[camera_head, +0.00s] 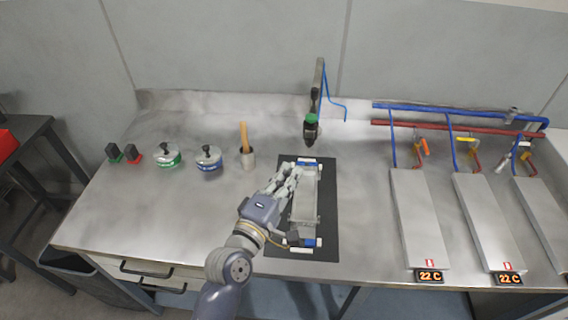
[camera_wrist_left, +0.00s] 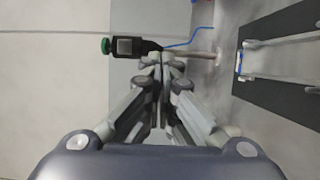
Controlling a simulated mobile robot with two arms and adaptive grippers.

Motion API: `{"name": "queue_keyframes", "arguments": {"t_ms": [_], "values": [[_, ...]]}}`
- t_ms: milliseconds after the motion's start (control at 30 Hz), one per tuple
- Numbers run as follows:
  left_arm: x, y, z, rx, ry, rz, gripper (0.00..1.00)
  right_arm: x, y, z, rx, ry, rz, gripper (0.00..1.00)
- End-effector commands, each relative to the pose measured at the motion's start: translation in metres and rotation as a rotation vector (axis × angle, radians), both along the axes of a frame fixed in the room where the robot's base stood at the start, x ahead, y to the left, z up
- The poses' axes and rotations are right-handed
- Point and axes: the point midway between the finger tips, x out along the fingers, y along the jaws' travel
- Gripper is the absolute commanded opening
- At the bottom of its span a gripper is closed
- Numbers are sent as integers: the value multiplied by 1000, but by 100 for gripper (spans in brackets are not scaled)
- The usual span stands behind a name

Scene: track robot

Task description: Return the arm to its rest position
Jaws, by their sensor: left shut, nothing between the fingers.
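My left gripper (camera_head: 290,176) is over the bench, above the left side of a grey metal tray-like part (camera_head: 305,205) on a black mat (camera_head: 328,190). Its fingers are shut with nothing between them, which also shows in the left wrist view (camera_wrist_left: 162,62). The gripper hides part of the mat and of the part's left side. In the left wrist view the mat (camera_wrist_left: 290,92) lies to the right, apart from the fingers. My right gripper is in neither view.
A black tool with a green ring (camera_head: 311,128) hangs from a post behind the mat. Grey panels (camera_head: 420,220) and pipes fill the right.

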Motion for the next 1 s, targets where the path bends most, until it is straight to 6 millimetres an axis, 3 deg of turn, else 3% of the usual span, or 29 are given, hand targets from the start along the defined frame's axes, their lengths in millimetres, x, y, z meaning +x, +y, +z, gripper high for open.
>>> {"name": "queue_keyframes", "arguments": {"t_ms": [167, 433, 567, 767, 900, 1000], "values": [[-21, -4, -2, 0, 1, 1, 0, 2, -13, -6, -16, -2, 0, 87], [-28, -5, 0, 4, -1, 1, 0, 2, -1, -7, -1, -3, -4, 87], [-35, -1, -13, 93, 17, -20, 0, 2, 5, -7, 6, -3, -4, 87], [-79, 31, -79, 571, 120, -162, 0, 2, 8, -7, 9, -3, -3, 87], [-128, 76, -128, 949, 228, -317, 0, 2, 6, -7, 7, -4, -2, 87], [-160, 108, -150, 1145, 301, -422, 0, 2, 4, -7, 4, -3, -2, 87]]}}
